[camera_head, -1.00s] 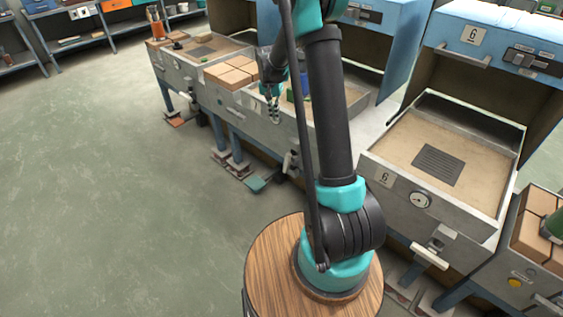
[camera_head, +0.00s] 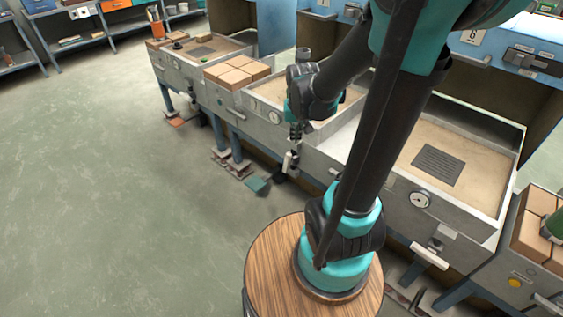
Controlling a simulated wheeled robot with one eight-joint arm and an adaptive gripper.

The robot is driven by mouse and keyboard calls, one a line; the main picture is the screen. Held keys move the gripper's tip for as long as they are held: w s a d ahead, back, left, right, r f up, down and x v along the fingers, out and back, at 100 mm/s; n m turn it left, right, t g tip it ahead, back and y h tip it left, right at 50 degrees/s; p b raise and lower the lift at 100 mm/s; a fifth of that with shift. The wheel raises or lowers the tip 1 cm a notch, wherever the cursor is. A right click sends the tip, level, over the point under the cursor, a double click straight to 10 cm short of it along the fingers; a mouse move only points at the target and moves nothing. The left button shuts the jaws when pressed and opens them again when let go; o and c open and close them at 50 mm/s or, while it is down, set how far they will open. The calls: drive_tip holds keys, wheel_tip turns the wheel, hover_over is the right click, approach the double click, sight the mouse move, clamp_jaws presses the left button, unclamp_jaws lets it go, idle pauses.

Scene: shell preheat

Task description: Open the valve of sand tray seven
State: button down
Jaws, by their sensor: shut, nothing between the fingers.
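A grey sand tray (camera_head: 262,108) stands left of the tray marked 6; no number can be read on it in this view. On its front, low down, is a valve with a pale handle (camera_head: 290,160). My gripper (camera_head: 296,140) is shut and empty, pointing down in front of this tray, just above the pale handle. I cannot tell whether it touches the handle. My wrist and forearm cover part of the tray's front and sand.
Right of it is another sand tray (camera_head: 485,193) with a grate, gauge and its own pale valve handle (camera_head: 430,256). Its hood bears a 6. Bricks (camera_head: 238,72) lie to the left. Pedals (camera_head: 257,184) sit below the trays. The floor at left is clear.

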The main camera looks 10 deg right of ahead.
drive_tip(key=s, duration=0.2)
drive_tip(key=n+g, duration=0.3)
drive_tip(key=n, duration=0.4)
hover_over(288, 162)
drive_tip(key=w+a, duration=0.4)
wheel_tip(288, 162, down, 15)
drive_tip(key=w+f+n, duration=0.1)
drive_tip(key=w+f, duration=0.3)
drive_tip(key=f, duration=0.5)
drive_tip(key=s+d+f, duration=0.1)
drive_tip(key=s+f, duration=0.2)
drive_tip(key=f, duration=0.7)
drive_tip(key=shift+s+d+f, duration=0.15)
drive_tip(key=shift+d+f, duration=0.1)
drive_tip(key=shift+d, duration=0.15)
drive_tip(key=shift+g, duration=0.3)
